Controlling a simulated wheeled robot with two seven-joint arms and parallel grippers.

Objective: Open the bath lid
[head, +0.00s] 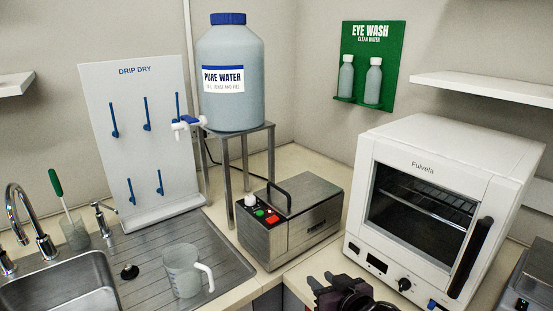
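The bath (290,228) is a brushed metal box on the bench corner, left of the white oven. Its lid (312,190) lies flat and closed on top. A dark arched handle (279,184) stands up near the lid's left end. The bath's left end carries a white knob, a green button and a red switch. My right gripper (328,284) is dark and low at the bottom edge, in front of the bath and apart from it. It is partly cut off, so its opening is unclear. My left gripper is out of view.
A white oven (425,205) stands close on the right. A stool (240,130) with a large water bottle (231,105) stands behind the bath. At left are a drip-dry board (135,110), a sink (60,292) and a clear jug (181,272) on the drainer.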

